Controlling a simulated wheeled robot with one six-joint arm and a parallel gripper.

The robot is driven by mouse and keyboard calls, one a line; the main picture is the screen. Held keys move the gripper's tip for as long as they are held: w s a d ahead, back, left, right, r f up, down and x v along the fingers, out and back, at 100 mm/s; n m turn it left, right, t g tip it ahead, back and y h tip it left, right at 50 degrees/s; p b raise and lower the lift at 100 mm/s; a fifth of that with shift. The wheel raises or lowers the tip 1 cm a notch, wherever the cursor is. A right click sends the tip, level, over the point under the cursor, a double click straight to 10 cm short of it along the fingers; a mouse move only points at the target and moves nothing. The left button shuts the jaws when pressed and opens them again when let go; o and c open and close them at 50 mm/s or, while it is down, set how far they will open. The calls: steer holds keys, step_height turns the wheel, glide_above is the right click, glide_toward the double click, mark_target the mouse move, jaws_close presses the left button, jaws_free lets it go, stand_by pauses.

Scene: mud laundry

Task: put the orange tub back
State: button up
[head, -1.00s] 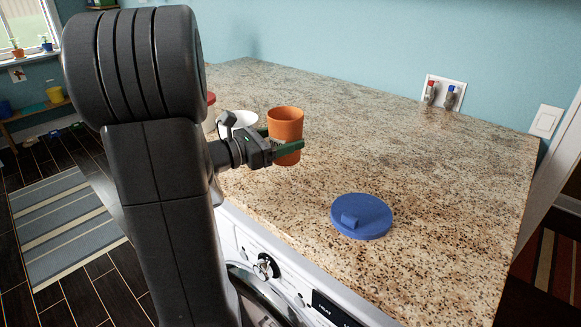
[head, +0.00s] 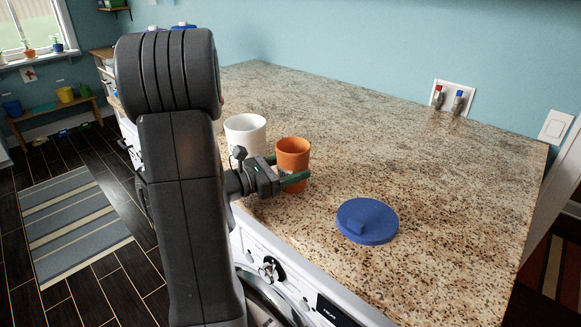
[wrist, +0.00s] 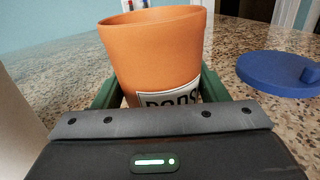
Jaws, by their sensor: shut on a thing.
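The orange tub (head: 293,154) is an upright, open-topped cup shape at the near left part of the granite counter. My gripper (head: 290,176) is shut on it, one green finger on each side. In the wrist view the tub (wrist: 158,50) stands between the green fingers, with a white label (wrist: 168,99) partly hidden by my gripper's body. I cannot tell whether the tub's base touches the counter.
A white tub (head: 245,134) stands just left of the orange one. A blue round lid (head: 367,220) lies to the right, near the front edge. The granite counter (head: 430,160) behind is clear. Taps (head: 447,97) are on the wall. A bench (head: 50,112) holds several tubs.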

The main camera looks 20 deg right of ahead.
steer(key=o, duration=1.4)
steer(key=shift+r, duration=0.1)
steer(key=a, duration=0.4)
steer(key=a+b, duration=0.1)
steer(key=a, duration=0.3)
steer(key=s+a+b, duration=0.1)
steer(key=a, duration=0.3)
